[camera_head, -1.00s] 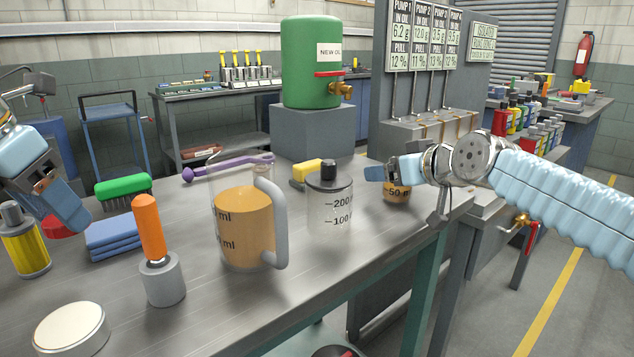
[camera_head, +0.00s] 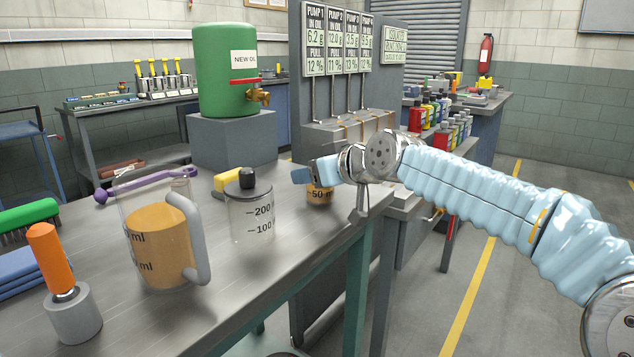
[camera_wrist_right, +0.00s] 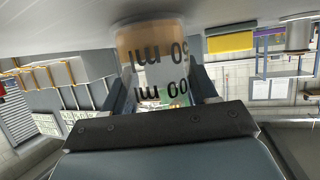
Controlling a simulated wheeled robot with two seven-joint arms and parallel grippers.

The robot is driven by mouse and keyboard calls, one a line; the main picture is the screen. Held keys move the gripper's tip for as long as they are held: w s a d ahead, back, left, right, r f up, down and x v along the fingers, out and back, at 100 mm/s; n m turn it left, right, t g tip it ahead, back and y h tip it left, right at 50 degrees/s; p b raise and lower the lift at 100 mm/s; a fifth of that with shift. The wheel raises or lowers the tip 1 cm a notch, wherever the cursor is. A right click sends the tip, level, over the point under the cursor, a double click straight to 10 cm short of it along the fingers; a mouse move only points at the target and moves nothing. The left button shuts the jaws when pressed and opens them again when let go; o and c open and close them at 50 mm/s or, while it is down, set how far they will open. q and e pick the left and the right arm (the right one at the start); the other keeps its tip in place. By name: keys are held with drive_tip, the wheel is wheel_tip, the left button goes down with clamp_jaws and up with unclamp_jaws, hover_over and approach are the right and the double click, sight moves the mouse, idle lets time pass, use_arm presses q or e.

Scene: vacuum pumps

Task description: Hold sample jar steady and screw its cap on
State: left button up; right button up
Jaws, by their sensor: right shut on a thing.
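The sample jar (camera_head: 320,196) is small and clear, with amber oil and a "50 ml" mark, and is partly hidden behind my right gripper. My right gripper (camera_head: 314,174) is shut on the jar near the table's far right edge. In the right wrist view the jar (camera_wrist_right: 152,62) appears upside down between the two fingers, its oil toward the table surface. I see no cap on it, though its rim is largely hidden. My left gripper is out of view.
A purple wrench (camera_head: 140,188), yellow block (camera_head: 226,180) and orange-handled tool (camera_head: 48,255) are nearby. The green oil drum (camera_head: 225,75) stands behind.

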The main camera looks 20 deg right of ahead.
drive_tip(key=shift+r, duration=0.5)
drive_tip(key=r, duration=0.3)
drive_tip(key=shift+s+a, duration=0.1)
drive_tip(key=shift+s, duration=0.15)
drive_tip(key=s+a+r, duration=0.3)
drive_tip(key=s+r, duration=0.6)
drive_tip(key=s, duration=0.4)
drive_tip(key=shift+a, duration=0.15)
